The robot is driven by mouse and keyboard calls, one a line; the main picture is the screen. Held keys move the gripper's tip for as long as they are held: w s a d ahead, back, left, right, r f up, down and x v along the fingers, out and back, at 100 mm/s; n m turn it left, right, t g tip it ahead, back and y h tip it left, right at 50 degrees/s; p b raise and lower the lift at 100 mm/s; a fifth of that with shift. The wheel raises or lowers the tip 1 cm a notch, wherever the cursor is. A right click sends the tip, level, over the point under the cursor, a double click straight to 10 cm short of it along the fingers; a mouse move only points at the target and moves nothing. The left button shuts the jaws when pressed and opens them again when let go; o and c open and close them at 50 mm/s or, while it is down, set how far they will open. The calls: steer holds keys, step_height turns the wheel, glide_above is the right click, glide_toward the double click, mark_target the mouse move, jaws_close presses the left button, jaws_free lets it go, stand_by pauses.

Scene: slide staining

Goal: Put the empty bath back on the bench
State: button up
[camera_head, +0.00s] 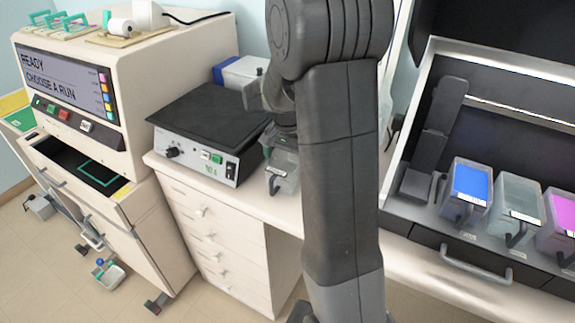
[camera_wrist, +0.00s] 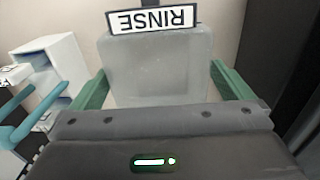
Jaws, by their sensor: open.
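The empty bath (camera_wrist: 155,75) is a translucent grey tub with a white label reading RINSE, upside down in the wrist view. In the head view the bath (camera_head: 281,182) is at the bench's (camera_head: 285,212) front edge, right of the black-topped device; it appears to rest on the bench. My gripper (camera_wrist: 158,68) is open, with one green-padded finger on each side of the bath. Whether the pads touch its walls I cannot tell. In the head view my arm hides the fingers and part of the bath.
A black-topped device (camera_head: 205,120) stands close left of the bath, with a blue-and-white box (camera_head: 238,72) behind. Blue (camera_head: 468,188), clear (camera_head: 515,203) and magenta (camera_head: 562,212) baths stand in a dark bay at right. A beige machine (camera_head: 130,80) is at left.

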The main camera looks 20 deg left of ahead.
step_height(320, 180, up, 11)
stand_by(0.3)
steer(key=shift+f, duration=0.1)
stand_by(1.2)
